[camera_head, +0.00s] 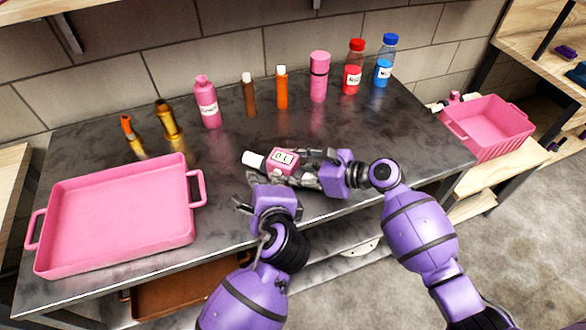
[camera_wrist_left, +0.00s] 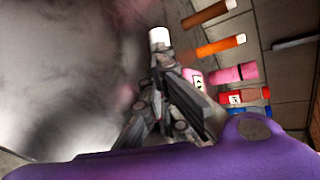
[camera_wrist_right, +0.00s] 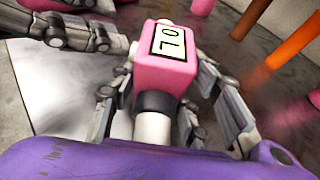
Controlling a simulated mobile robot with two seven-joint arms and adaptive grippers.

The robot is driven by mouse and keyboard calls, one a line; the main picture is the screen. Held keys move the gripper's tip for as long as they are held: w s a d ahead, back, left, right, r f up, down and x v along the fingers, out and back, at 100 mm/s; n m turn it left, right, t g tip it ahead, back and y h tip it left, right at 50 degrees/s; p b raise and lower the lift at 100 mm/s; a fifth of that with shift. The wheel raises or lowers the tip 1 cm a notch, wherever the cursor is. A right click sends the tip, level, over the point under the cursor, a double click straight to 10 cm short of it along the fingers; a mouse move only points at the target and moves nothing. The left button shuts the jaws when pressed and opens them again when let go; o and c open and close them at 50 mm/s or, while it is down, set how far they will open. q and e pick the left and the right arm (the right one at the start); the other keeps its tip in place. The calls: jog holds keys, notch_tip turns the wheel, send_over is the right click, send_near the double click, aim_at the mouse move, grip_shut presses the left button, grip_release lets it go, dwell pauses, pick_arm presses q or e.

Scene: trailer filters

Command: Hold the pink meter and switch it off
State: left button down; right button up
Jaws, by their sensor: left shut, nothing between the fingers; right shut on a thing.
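The pink meter (camera_head: 284,160) is a boxy body with a pale display showing dark characters. It has a white end (camera_head: 253,159) on its left in the head view. My right gripper (camera_head: 309,168) is shut on the meter and holds it over the table's front half. In the right wrist view, the meter (camera_wrist_right: 168,62) has a black collar and white stem between the fingers. My left gripper (camera_head: 258,178) is shut and empty, close beside the meter. I cannot tell if it touches. In the left wrist view, its fingers partly hide the meter (camera_wrist_left: 194,78).
A pink tray (camera_head: 115,215) lies on the dark table's left side. Several bottles stand along the back, including a pink bottle (camera_head: 207,103), a red one (camera_head: 352,70) and a blue one (camera_head: 384,65). A pink crate (camera_head: 488,128) sits right of the table.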

pick_arm(q)
jog(key=shift+w+d, duration=0.1)
jog(key=shift+w, duration=0.05)
dwell(0.4)
jog(key=shift+s+a, duration=0.3)
jog(key=shift+s, duration=0.3)
jog(key=shift+s+a, duration=0.45)
jog(key=shift+s, duration=0.45)
jog(key=shift+s+a, duration=0.5)
jog(key=shift+s, duration=0.35)
jog(key=shift+s+a, duration=0.45)
jog(key=shift+s, duration=0.45)
pick_arm(e)
jog(key=o, duration=1.4)
